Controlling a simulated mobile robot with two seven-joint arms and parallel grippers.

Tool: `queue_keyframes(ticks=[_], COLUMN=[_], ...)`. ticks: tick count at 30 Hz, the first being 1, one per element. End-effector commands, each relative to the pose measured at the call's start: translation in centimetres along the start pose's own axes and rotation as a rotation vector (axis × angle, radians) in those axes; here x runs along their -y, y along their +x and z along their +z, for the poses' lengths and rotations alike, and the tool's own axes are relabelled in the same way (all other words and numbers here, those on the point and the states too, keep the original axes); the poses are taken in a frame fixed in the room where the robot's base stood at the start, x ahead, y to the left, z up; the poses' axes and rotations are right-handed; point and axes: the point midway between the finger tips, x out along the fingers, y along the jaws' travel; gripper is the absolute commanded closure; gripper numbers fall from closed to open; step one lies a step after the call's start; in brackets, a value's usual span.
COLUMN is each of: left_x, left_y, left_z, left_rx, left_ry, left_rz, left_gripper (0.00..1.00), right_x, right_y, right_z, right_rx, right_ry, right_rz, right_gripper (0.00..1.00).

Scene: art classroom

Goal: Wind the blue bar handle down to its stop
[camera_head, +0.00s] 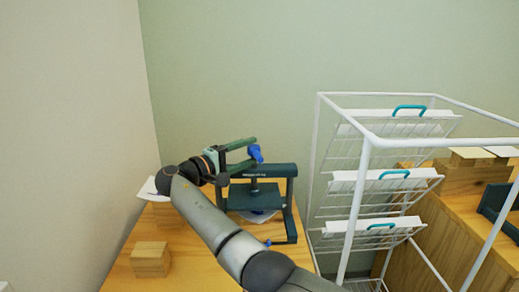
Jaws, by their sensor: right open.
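A dark green press (276,170) stands on the wooden table. A screw runs through its top beam down to a flat plate (252,195). A bright blue end of the bar handle (256,153) shows just above the beam; the rest of the bar is hidden or too small to make out. My right gripper (249,154) is open, with its fingers pointing right, one above and one below the level of the blue end. I cannot tell whether they touch it. My right arm covers the press's left side. My left gripper is out of view.
Wooden blocks (150,259) stand at the table's front left, and a white sheet (153,190) lies behind them on another block. A white wire rack (365,170) with teal-handled trays stands close on the right. Walls close off the left and back.

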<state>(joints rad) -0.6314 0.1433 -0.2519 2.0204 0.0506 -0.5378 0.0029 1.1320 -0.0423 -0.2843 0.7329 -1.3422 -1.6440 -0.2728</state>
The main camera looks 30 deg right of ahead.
Motion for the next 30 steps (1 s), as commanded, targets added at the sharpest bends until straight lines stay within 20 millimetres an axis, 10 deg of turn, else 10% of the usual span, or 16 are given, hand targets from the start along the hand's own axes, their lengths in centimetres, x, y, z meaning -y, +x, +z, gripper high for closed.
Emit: queue_keyframes(ticks=[12,30], left_x=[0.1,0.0], left_y=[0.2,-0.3], left_z=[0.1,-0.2], left_rx=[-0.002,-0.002], left_ry=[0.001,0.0], left_rz=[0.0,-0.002], left_gripper=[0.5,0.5], right_x=[0.1,2.7], right_y=[-6.8,-6.4], right_z=[0.0,-0.2], right_rx=[0.0,-0.067], right_ry=[-0.002,0.083], right_rz=[0.0,-0.08], right_gripper=[0.4,0.32])
